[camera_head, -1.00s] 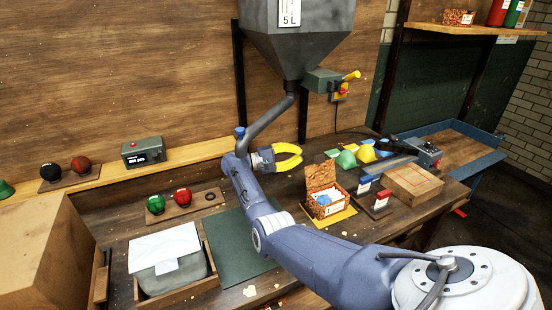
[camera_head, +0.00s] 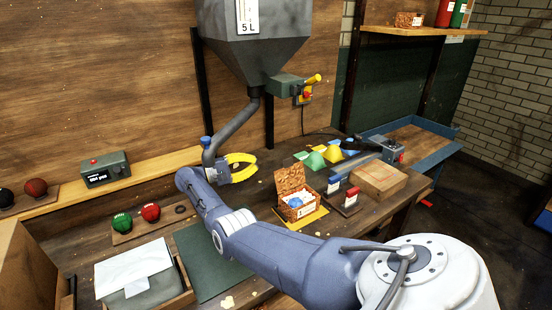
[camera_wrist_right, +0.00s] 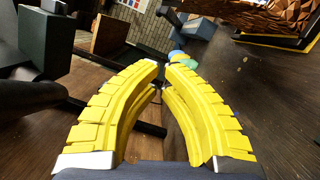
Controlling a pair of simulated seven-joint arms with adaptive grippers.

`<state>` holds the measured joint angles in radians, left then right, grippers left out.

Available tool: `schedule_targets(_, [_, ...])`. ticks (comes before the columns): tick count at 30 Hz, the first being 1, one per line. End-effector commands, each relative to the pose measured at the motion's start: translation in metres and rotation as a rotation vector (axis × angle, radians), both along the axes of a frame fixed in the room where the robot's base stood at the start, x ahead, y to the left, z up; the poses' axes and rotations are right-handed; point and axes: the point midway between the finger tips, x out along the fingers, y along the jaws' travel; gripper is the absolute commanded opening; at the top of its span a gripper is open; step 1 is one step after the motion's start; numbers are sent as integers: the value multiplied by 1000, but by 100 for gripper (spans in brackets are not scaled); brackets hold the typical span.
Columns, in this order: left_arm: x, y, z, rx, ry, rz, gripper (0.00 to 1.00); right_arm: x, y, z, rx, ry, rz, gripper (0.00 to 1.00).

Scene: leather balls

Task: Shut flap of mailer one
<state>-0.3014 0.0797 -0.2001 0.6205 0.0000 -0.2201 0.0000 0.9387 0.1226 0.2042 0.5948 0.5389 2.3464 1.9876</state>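The mailer, a small brown-speckled box (camera_head: 297,209), stands on a yellow mat (camera_head: 312,218) right of centre. I take it to be mailer one. Its flap (camera_head: 290,179) stands up at the back, open. White filling and a blue item (camera_head: 295,202) show inside. My right gripper (camera_head: 256,164), with yellow curved fingers, is in the air left of and behind the mailer, apart from it. In the right wrist view its fingertips (camera_wrist_right: 162,63) come nearly together with nothing between them. Part of the speckled mailer (camera_wrist_right: 255,14) shows there at the top right. My left gripper is not in view.
Red and blue stamp-like items (camera_head: 342,190) and a wooden block (camera_head: 378,180) stand right of the mailer. Coloured cones (camera_head: 330,153) are behind it. A hopper (camera_head: 256,45) with a spout hangs above my gripper. A green mat (camera_head: 205,262) lies at left.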

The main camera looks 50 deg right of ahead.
Motion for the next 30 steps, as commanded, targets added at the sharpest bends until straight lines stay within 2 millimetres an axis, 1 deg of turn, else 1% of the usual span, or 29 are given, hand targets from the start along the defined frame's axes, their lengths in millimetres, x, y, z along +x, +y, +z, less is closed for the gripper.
schedule_targets(14, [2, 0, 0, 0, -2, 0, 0, -41, -75, 6, -2, 0, -2, 0])
schedule_targets(24, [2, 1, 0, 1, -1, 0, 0, -64, -69, 13, 1, -1, 1, 0])
schedule_targets(30, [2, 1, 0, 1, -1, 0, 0, -73, -66, 16, 1, 1, 1, 0])
